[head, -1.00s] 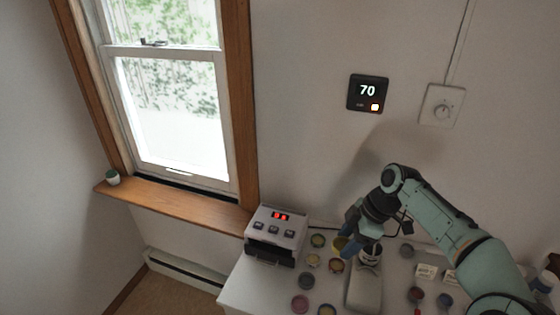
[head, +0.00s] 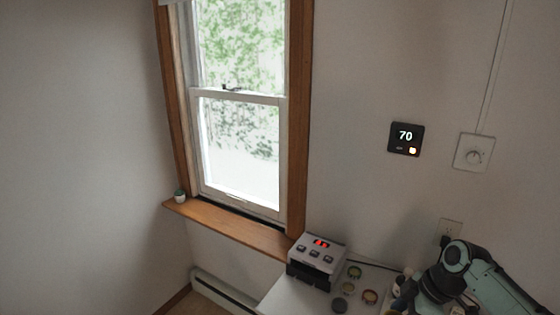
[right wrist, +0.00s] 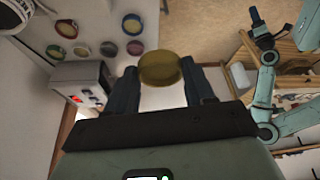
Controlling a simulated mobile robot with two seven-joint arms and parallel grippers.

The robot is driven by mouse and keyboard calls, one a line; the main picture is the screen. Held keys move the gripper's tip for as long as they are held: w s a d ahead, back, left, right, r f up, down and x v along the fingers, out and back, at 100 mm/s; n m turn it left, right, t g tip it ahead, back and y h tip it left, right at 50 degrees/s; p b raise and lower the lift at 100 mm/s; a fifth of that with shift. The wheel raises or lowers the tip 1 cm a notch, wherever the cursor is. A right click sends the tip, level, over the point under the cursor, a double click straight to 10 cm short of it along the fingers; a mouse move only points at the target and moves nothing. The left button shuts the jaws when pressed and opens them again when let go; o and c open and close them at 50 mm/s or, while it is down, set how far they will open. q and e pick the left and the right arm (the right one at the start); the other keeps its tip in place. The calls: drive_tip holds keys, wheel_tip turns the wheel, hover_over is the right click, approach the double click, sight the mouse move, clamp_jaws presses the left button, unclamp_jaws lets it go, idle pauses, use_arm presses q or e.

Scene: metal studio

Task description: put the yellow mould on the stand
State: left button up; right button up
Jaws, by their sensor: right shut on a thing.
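The yellow mould (right wrist: 160,70), a round shallow dish, is between the two dark fingers of my right gripper (right wrist: 160,88) in the right wrist view. The gripper is shut on it and holds it clear of the table. In the head view my right arm (head: 462,272) is at the bottom right corner, and its fingers are hard to make out. My left arm (right wrist: 268,90) shows at the right of the right wrist view, with its dark gripper (right wrist: 262,30) small and its jaw state unclear. I cannot make out the stand for certain.
A grey box with a red display (head: 318,262) stands at the white table's back left corner; several round coloured dishes (head: 354,272) lie beside it. A pale round object (right wrist: 14,14) is at the right wrist view's top left. A wooden shelf unit (right wrist: 290,60) is at its right.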

drive_tip(key=w+a+f+m+t+h, duration=0.1)
drive_tip(key=a+f+m+h, duration=0.1)
drive_tip(key=a+f+m, duration=0.3)
drive_tip(key=w+a+f+m+t+h, duration=0.1)
drive_tip(key=a+f+m, duration=0.3)
drive_tip(key=f+m, duration=0.5)
drive_tip(key=shift+w+a+f+t+h, duration=0.2)
drive_tip(key=shift+a+f+t+h, duration=0.3)
drive_tip(key=shift+f, duration=1)
drive_tip(key=shift+d, duration=0.2)
